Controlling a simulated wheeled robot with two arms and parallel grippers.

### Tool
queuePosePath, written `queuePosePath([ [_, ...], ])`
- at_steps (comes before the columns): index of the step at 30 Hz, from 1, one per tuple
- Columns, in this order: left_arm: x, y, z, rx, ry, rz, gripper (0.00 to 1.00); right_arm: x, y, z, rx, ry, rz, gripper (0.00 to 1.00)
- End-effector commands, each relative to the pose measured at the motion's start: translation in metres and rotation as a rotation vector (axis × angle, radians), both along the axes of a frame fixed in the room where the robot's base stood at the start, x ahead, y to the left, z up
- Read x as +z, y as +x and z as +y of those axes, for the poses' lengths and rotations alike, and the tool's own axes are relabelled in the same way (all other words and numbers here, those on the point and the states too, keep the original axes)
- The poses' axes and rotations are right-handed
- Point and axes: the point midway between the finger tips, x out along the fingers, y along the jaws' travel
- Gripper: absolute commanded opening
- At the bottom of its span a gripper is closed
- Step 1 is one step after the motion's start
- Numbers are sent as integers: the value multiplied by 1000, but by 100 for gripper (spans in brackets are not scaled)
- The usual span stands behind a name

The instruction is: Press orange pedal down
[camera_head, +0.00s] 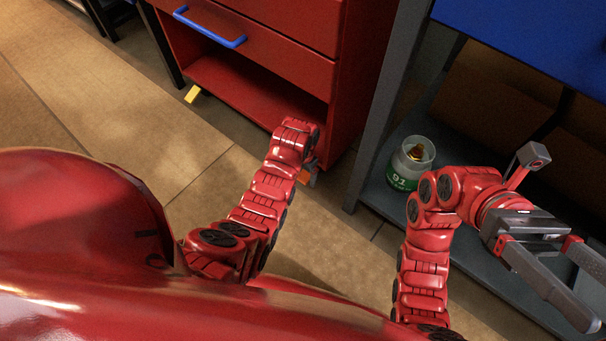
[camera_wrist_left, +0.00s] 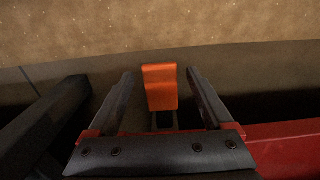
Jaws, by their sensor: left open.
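The orange pedal (camera_wrist_left: 160,87) shows in the left wrist view, sticking out over the floor between the two fingers of my left gripper (camera_wrist_left: 159,75). The fingers are open, one on each side of it, with a gap on both sides; whether anything touches the pedal I cannot tell. My right gripper (camera_head: 594,300) is open and empty at the right edge.
The red cabinet (camera_head: 345,70) has a drawer with a blue handle (camera_head: 210,28) and an open lower space. A yellow pedal (camera_head: 192,94) sticks out at its left foot. A jar with a green label (camera_head: 411,163) stands on the grey shelf at right. The tiled floor at left is clear.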

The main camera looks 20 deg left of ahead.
Motion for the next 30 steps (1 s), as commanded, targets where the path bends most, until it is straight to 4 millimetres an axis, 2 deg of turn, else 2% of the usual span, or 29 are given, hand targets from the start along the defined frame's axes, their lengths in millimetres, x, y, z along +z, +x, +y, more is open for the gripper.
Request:
queuePosePath([
  [5, 0, 0, 0, 0, 0, 0, 85, 0, 0, 0, 0, 0, 1, 85],
  [19, 0, 0, 0, 0, 0, 0, 0, 0, 0, 0, -1, -1, 3, 85],
  [30, 0, 0, 0, 0, -1, -2, 0, 1, 3, 2, -8, -9, 17, 85],
])
